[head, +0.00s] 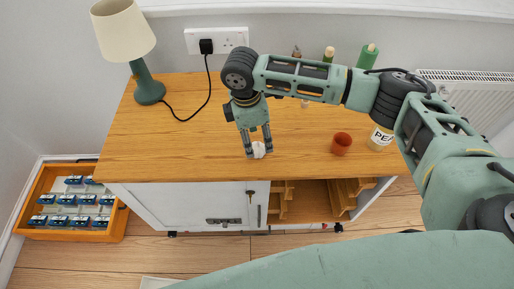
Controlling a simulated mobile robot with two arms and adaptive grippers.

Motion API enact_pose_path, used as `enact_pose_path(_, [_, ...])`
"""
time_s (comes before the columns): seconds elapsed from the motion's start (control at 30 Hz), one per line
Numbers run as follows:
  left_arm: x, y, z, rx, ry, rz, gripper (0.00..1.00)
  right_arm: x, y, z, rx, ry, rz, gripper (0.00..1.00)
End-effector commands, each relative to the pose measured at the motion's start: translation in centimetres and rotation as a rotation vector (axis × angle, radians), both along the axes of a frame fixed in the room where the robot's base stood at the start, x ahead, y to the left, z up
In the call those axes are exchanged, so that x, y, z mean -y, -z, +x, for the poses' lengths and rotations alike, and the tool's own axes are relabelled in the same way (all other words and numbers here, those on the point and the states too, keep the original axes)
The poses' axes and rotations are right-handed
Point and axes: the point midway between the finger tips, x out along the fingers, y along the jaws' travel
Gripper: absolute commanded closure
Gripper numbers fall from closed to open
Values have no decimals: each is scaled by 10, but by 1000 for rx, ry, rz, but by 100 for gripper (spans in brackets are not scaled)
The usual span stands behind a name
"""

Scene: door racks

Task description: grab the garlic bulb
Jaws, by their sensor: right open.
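The garlic bulb (259,150) is small and white and sits on the wooden top of the cabinet (160,150), near its front edge. My right gripper (259,153) points down over it, with a finger on each side of the bulb. The fingers are open; I cannot tell whether either touches the bulb. Part of the bulb is hidden by the fingers. My left gripper is not in view.
A lamp (124,35) stands at the back left, its cord running to a wall socket (216,40). A red-brown cup (341,144) and a labelled jar (380,138) stand to the right. Bottles (367,56) stand behind my arm. A wooden crate (113,229) sits on the floor at left.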

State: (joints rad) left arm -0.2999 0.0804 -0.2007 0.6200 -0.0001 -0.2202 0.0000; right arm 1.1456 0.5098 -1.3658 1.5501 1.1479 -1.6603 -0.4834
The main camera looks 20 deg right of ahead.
Motion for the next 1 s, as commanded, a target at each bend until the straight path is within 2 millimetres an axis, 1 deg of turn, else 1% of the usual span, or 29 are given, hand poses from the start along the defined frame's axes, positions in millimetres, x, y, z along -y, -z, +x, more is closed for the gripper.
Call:
enact_pose_path(0.2, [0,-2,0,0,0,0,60,0,33,3,0,1,-2,44])
enact_pose_path(0.3, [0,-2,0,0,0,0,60,1,42,3,1,0,-1,44])
enact_pose_path(0.57, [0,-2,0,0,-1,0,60,1,45,3,2,-1,0,44])
enact_pose_path(1.0, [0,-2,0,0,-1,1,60,1,45,3,2,-1,0,81])
